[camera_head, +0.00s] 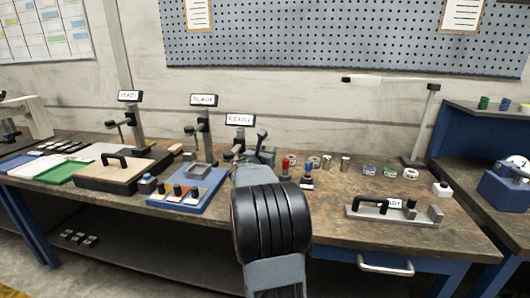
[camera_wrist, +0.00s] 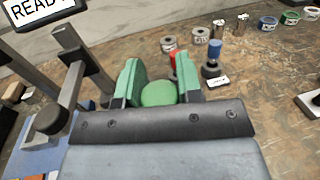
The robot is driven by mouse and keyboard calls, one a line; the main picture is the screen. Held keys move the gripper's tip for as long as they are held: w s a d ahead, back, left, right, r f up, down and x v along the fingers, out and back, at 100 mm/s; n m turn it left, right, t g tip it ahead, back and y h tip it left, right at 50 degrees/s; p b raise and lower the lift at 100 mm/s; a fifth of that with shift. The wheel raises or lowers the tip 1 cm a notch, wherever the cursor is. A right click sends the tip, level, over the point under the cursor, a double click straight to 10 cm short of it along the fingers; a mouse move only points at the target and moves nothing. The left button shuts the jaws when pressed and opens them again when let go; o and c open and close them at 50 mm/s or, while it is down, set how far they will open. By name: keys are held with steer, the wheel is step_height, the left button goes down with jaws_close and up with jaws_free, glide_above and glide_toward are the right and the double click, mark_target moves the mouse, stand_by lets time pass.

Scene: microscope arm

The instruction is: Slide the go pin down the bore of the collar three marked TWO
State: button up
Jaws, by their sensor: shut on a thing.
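My gripper (camera_wrist: 160,72) has green finger pads and is shut on a green rounded thing (camera_wrist: 158,94), which looks like the handle of the go pin. Its lower part is hidden in the wrist view. In the head view my arm mostly hides the gripper. Several ring-shaped collars stand in a row at the back of the bench, among them a grey one (camera_wrist: 168,44) just beyond my fingers, another grey one (camera_wrist: 200,36) and a blue one (camera_wrist: 267,23). The marks on them are too small to read, so I cannot tell which is TWO.
A red-topped piece (camera_head: 284,164) and a blue-topped piece (camera_head: 308,169) stand close beyond the gripper. Microscope stands with READY signs (camera_head: 203,100) rise to the left. A black-handled fixture (camera_head: 395,208) lies front right. The bench (camera_head: 330,200) is clear between.

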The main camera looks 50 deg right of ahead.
steer(key=shift+s+d, duration=0.15)
steer(key=shift+s, duration=0.05)
steer(key=shift+b, duration=0.35)
step_height(320, 180, down, 6)
steer(key=b, duration=0.5)
steer(key=shift+r, duration=0.15)
steer(key=shift+b, duration=0.8)
stand_by(1.3)
steer(key=shift+f+b, duration=2.7)
steer(key=shift+f, duration=0.1)
steer(key=o, duration=1.1)
steer(key=p+v, duration=0.1)
steer(key=v, duration=1.3)
steer(key=shift+w, duration=0.1)
